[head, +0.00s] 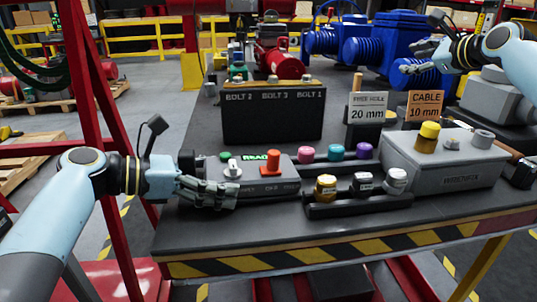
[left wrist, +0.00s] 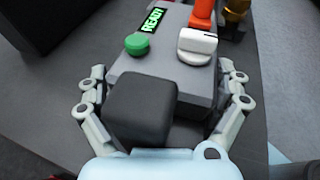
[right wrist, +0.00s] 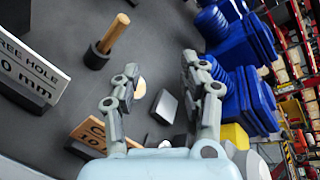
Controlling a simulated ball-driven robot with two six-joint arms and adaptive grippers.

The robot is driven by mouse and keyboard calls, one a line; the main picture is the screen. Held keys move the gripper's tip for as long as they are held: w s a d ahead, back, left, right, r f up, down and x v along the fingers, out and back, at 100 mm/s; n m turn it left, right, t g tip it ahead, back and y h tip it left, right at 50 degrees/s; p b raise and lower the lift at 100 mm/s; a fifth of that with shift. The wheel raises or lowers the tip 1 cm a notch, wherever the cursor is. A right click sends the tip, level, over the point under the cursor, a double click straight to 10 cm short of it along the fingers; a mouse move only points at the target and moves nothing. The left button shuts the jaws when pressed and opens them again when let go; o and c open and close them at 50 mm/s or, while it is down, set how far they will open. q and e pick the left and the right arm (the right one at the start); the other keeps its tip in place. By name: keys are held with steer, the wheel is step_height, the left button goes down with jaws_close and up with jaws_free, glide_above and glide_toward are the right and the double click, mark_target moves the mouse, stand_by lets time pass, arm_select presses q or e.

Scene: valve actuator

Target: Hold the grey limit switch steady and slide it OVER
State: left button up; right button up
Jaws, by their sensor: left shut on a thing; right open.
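A grey box with a lit READY display (head: 262,178) sits at the bench's front left. It carries a green button (left wrist: 137,44), a white knob (left wrist: 197,46) and an orange lever (head: 273,162). My left gripper (head: 222,192) is shut on this box, a finger on each side in the left wrist view. A dark block (left wrist: 142,108) hides part of the box there. My right gripper (right wrist: 160,72) is open and empty above the back right of the bench. A larger grey box (head: 440,163) stands at right. I cannot tell which part is the limit switch.
Several coloured caps stand in dark racks (head: 358,204) between the boxes. A black BOLT rack (head: 272,118) stands behind. FREE HOLE (head: 367,107) and CABLE (head: 425,106) signs stand near the middle right. Blue machinery (head: 383,50) stands at the back. The striped front edge (head: 330,250) is clear.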

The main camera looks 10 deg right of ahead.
steer(key=s+a+f+g+y, duration=0.1)
steer(key=s+a+g+y, duration=0.15)
steer(key=a, duration=0.55)
steer(key=s+a+f+g+y, duration=0.15)
steer(key=a+y, duration=0.25)
steer(key=a, duration=0.4)
steer(key=n+g+y, duration=0.5)
steer(key=g, duration=0.3)
glide_toward(273, 154)
steer(key=x, duration=1)
steer(key=shift+w+a+f, duration=0.1)
steer(key=shift+a+f, duration=0.15)
steer(key=shift+a, duration=0.15)
steer(key=shift+c, duration=0.2)
jaws_close()
steer(key=shift+f+g, duration=0.1)
steer(key=shift+g, duration=0.2)
